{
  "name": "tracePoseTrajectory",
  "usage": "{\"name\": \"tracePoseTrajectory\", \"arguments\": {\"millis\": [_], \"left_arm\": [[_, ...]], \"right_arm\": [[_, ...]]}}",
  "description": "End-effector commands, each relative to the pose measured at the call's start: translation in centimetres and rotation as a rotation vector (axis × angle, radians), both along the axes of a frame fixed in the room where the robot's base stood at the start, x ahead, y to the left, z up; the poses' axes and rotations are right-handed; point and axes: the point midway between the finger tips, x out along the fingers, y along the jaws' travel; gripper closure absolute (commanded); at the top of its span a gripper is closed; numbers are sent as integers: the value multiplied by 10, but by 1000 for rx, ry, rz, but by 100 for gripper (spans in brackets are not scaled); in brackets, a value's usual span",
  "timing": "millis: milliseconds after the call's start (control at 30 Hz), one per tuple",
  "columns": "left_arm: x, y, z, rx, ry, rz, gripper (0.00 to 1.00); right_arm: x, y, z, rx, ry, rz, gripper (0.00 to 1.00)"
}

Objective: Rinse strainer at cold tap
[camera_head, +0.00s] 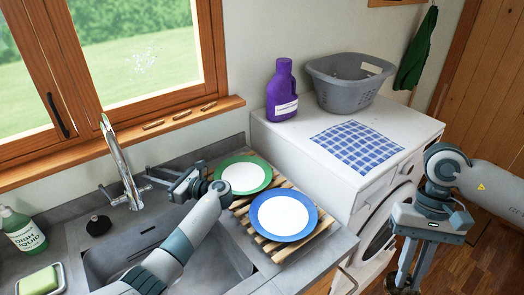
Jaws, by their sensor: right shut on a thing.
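The chrome tap (122,165) stands behind the sink (110,262), with a lever on each side of its base. My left gripper (164,180) reaches over the sink from the front. Its tips are close to the tap's right lever; I cannot tell whether they touch it or how wide the jaws are. My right gripper (405,278) points down at the bottom right, away from the sink, over the floor in front of the washing machine. It is shut on a dark thing at the picture's lower edge, mostly cut off; I cannot tell if this is the strainer. No running water is visible.
A black plug-like piece (98,225) and a dish liquid bottle (22,230) are left of the tap. A sponge (40,280) lies in front. Green (243,177) and blue (283,216) rimmed plates lie on a wooden rack right of the sink. A washing machine (290,140) stands beyond.

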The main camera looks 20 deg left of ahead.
Motion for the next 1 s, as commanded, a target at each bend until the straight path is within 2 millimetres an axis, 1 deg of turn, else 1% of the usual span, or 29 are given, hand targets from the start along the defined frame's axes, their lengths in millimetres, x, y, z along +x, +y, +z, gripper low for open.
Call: {"name": "tracePoseTrajectory", "arguments": {"millis": [33, 200, 400, 567, 833, 867, 900, 967, 1000], "left_arm": [[0, 10, 3, 2, 3, 3, 71], [3, 37, 2, 1, 2, 1, 71], [5, 58, 1, 0, 2, 1, 71], [5, 65, 0, -1, 0, -1, 71], [6, 66, 0, -1, 0, -1, 71], [6, 66, 0, -1, 0, -1, 76], [5, 66, 0, -1, 0, -1, 86], [5, 65, 0, -1, 0, -1, 100], [5, 65, 0, -1, 0, -1, 100]], "right_arm": [[0, 0, 5, 0, 0, 0, 100], [0, 0, 12, 0, 0, 0, 100], [0, 0, 16, 0, 0, 0, 100], [0, 0, 17, 0, 0, 0, 100], [0, 0, 17, 0, 0, 0, 100], [0, 0, 17, 0, 0, 0, 100], [0, 0, 17, 0, 0, 0, 100], [0, 0, 17, 0, 0, 0, 100], [0, 0, 17, 0, 0, 0, 100]]}}
